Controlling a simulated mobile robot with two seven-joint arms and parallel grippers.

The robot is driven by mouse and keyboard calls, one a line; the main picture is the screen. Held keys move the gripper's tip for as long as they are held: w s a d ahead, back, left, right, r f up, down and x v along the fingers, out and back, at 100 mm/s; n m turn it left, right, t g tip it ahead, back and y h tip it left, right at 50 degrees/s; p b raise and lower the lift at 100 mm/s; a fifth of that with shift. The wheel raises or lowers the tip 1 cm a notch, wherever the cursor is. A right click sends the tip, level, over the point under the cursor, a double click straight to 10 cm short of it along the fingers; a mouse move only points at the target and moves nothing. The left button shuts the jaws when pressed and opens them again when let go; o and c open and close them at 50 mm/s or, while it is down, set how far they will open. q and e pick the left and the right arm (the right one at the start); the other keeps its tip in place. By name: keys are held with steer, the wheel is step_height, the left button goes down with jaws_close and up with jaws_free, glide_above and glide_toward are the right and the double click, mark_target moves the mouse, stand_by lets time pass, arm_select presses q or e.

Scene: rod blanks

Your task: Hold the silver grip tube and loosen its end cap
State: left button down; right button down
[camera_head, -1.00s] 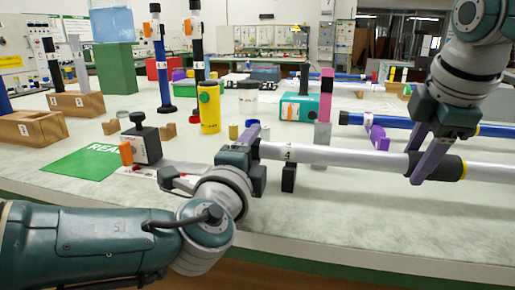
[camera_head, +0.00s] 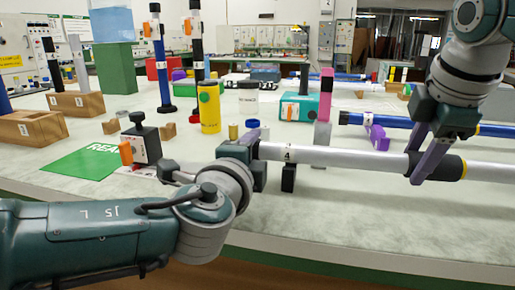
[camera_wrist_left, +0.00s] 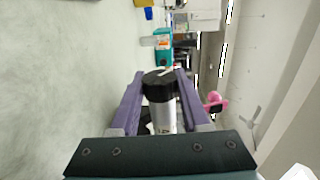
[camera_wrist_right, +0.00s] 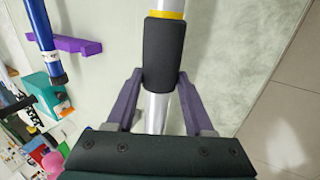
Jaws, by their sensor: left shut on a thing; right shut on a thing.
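The silver grip tube (camera_head: 335,156), marked 4, lies level across the right half of the head view, with a black grip sleeve (camera_wrist_right: 163,50) and a thin yellow ring. My right gripper (camera_head: 424,165) is shut on the tube at the black sleeve; its purple fingers flank the sleeve in the right wrist view (camera_wrist_right: 162,80). My left gripper (camera_head: 254,152) is at the tube's left end. In the left wrist view its purple fingers (camera_wrist_left: 159,76) stand either side of the black end cap (camera_wrist_left: 159,84).
A small black post (camera_head: 289,178) and a grey-and-pink post (camera_head: 322,120) stand near the tube. A black block with an orange part (camera_head: 146,146) and a green mat (camera_head: 90,163) lie left. A blue tube (camera_head: 385,122) lies behind. The table's front right is clear.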

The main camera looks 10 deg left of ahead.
arm_select(q)
steer(key=shift+a+r+g, duration=0.1)
steer(key=shift+r+g, duration=0.15)
steer(key=shift+g, duration=0.85)
steer(key=g, duration=0.2)
steer(key=shift+w+r+g, duration=0.1)
steer(key=shift+g, duration=0.2)
steer(key=g, duration=0.5)
steer(key=shift+g, duration=0.7)
steer(key=shift+c, duration=1.8)
jaws_free()
steer(key=v, duration=1.1)
steer(key=shift+s+r, duration=0.3)
steer(key=shift+s, duration=0.05)
